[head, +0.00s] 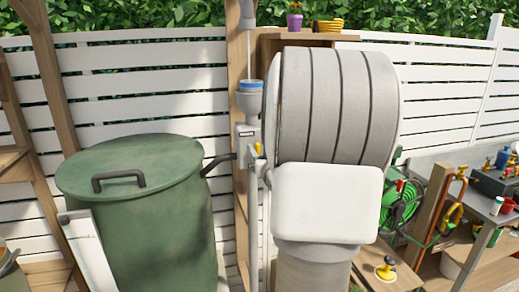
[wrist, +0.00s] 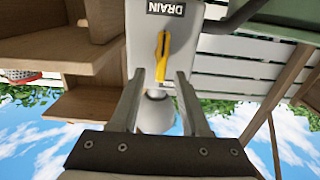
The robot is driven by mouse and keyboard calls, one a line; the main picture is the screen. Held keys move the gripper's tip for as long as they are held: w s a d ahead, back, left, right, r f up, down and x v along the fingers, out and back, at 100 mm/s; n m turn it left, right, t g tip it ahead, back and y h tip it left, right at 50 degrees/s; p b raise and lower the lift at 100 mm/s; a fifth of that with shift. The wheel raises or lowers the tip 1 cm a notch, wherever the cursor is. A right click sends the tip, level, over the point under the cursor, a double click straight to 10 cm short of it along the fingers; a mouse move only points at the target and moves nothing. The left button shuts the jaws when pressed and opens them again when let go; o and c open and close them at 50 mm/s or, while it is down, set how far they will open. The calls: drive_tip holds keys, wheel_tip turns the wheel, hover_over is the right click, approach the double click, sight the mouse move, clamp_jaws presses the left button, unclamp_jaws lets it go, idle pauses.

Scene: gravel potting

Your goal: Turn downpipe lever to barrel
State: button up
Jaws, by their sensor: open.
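The yellow downpipe lever (head: 257,148) sits on a grey diverter box (head: 246,131) on the downpipe, just left of my arm in the head view. In the wrist view the lever (wrist: 163,57) lies along the face of the box (wrist: 150,35), beside an upside-down label reading DRAIN (wrist: 175,8). My gripper (wrist: 160,75) is open, with a finger on either side of the lever's free end; I cannot tell whether either touches it. The green lidded barrel (head: 150,215) stands to the left in the head view. My arm hides most of the gripper there.
A dark hose (head: 217,162) runs between the diverter and the barrel. A wooden post (head: 238,75) stands behind the downpipe. A green hose reel (head: 402,203) and a workbench (head: 487,205) are at the right. A white slatted fence (head: 140,85) closes the back.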

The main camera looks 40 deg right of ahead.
clamp_jaws()
drive_tip(key=shift+f+n+b, duration=0.1)
drive_tip(key=shift+n+b, duration=0.2)
drive_tip(key=shift+b, duration=0.3)
drive_tip(key=n+b, duration=0.5)
drive_tip(key=b, duration=0.2)
drive_tip(key=a+f+n+b, duration=0.1)
drive_tip(key=n+b, duration=0.5)
drive_tip(key=b, duration=0.1)
drive_tip(key=w+a+f+n+b, duration=0.1)
drive_tip(key=n+b, duration=0.5)
drive_tip(key=b, duration=0.1)
drive_tip(key=shift+b, duration=0.4)
drive_tip(key=shift+n, duration=0.3)
unclamp_jaws()
